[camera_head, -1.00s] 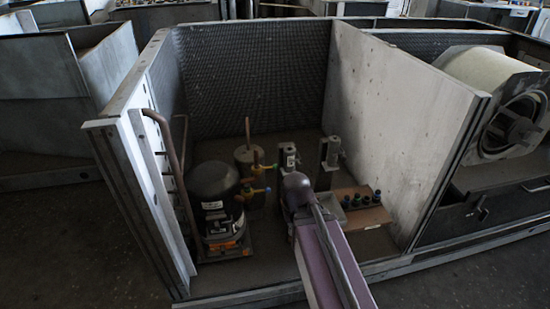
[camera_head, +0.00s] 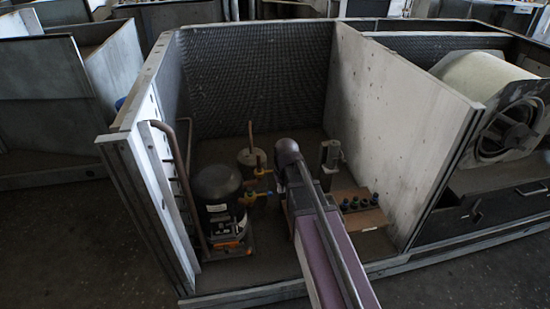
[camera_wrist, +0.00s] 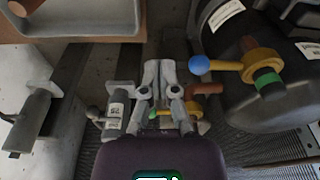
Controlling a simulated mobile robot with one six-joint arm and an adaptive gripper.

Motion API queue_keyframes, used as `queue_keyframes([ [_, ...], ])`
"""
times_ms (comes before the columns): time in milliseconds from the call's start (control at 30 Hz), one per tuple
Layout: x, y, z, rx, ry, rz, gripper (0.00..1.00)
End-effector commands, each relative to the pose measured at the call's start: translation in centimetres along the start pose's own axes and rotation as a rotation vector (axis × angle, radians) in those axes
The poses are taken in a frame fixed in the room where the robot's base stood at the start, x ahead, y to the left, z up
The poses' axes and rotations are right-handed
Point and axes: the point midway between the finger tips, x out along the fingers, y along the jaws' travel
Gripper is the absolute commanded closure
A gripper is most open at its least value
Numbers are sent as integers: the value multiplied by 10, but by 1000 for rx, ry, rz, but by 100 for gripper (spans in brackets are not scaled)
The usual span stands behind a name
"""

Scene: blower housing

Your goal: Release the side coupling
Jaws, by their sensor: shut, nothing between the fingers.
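In the wrist view my gripper (camera_wrist: 159,66) is shut, with its grey fingers together and nothing between them. A valve with a blue-tipped yellow lever (camera_wrist: 235,65) and a green band sits on the black compressor (camera_wrist: 270,100), right of the fingers and apart from them. A smaller yellow-green valve (camera_wrist: 163,114) shows partly behind the fingers. In the head view the compressor (camera_head: 217,190) stands at the left, with yellow valve fittings (camera_head: 262,172) beside it. My arm hides the gripper there. I cannot tell which fitting is the side coupling.
A grey cylinder unit (camera_head: 330,155) stands right of my arm; two such units show in the wrist view. A brown block with several dark knobs (camera_head: 360,203) lies at front right. A copper pipe (camera_head: 188,150) and panel walls (camera_head: 395,125) bound the bay.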

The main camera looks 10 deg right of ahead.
Motion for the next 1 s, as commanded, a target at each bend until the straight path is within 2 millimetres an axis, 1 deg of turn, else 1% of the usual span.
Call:
queue_keyframes([
  [33,-16,3,-34,-12,21,-2,100],
  [100,-24,6,-65,-31,53,-5,100],
  [200,-35,11,-103,-57,94,-6,100],
  [300,-43,14,-132,-77,126,-6,100],
  [400,-48,17,-150,-89,147,-6,100],
  [533,-49,18,-160,-98,161,-6,100],
  [1000,-47,19,-160,-97,162,-5,100],
])
